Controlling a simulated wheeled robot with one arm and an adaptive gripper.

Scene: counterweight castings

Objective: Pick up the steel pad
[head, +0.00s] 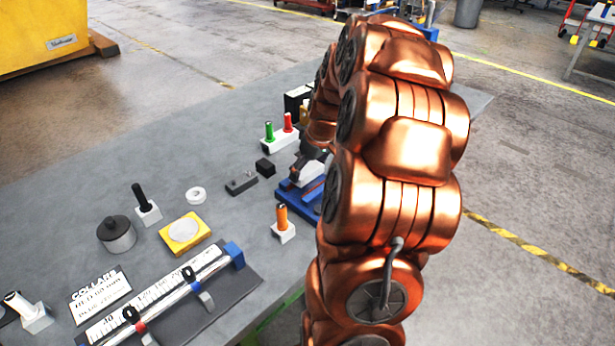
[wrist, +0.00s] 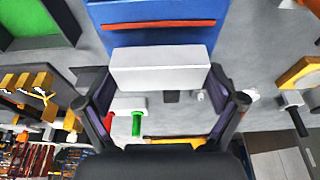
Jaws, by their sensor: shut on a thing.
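The steel pad (wrist: 160,67) is a pale grey rectangular block in the wrist view. My gripper (wrist: 160,78) is shut on it, with one dark finger at each end of the block. In the head view the pad (head: 307,174) shows as a small pale patch at the blue stand (head: 291,197), and my copper arm hides most of my gripper. In the wrist view the blue stand (wrist: 160,40) with a red strip lies just beyond the pad. I cannot tell whether the pad touches the stand.
An orange-handled item in a white holder (head: 283,232) stands close in front of the stand. Behind are a white block with green and red pegs (head: 279,140) and a small black block (head: 265,167). A yellow plate with a disc (head: 185,235) lies left. Bare grey table (head: 100,190) is at far left.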

